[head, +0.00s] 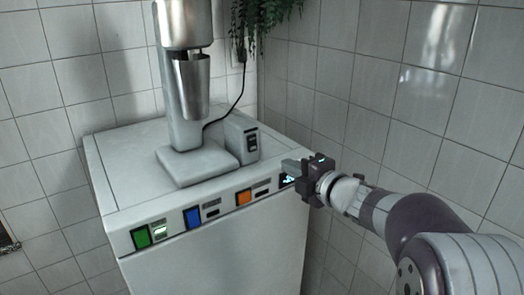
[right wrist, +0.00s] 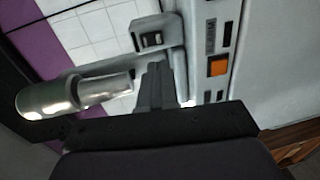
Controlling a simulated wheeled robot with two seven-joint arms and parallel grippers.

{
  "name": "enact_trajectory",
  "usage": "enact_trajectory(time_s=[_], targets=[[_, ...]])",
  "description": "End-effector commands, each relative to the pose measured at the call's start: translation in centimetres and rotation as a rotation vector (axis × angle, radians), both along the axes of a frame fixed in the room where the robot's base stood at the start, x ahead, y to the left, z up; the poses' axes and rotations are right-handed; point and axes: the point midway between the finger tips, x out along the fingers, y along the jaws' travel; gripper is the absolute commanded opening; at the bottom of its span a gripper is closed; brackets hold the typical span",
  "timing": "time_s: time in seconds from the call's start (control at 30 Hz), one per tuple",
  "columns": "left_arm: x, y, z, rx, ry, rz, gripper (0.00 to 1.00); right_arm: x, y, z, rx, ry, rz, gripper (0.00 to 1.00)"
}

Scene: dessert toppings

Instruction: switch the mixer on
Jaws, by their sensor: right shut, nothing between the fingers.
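The mixer (head: 184,35) is a tall metal stand mixer with a silver cup (head: 193,85) hanging at its front and a flat base (head: 197,164) on a white cabinet top. A grey switch box (head: 235,137) with a black rocker switch (head: 251,142) stands at the right of the base; the rocker's on or off position is unclear. The switch (right wrist: 150,40) and the cup (right wrist: 80,97) also show in the right wrist view. My right gripper (head: 286,165) is shut and empty, to the right of the switch box and apart from it. Its fingers (right wrist: 155,84) show close together. My left gripper is out of view.
The white cabinet (head: 215,250) has green (head: 141,237), blue (head: 192,217) and orange (head: 243,197) squares along its front edge. A black cord (head: 234,104) runs down behind the switch box. A plant (head: 262,15) hangs above. Tiled walls close off the back and right.

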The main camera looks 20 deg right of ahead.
Motion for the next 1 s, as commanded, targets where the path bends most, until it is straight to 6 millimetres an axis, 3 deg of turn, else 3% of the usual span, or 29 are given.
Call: enact_trajectory(time_s=[0.3, 0.5, 0.7, 1.0], targets=[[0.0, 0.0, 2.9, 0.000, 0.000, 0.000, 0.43, 6.5, 2.5, -0.4, 0.002, 0.003, 0.003, 0.00], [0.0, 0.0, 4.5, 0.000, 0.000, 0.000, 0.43, 9.6, 3.5, -0.9, 0.000, 0.002, 0.001, 0.00], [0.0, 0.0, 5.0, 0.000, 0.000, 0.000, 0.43, 10.9, 4.0, -1.3, 0.000, 0.001, 0.000, 0.00], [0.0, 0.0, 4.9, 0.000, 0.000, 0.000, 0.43, 11.0, 4.0, -1.4, 0.000, 0.001, 0.000, 0.00]])
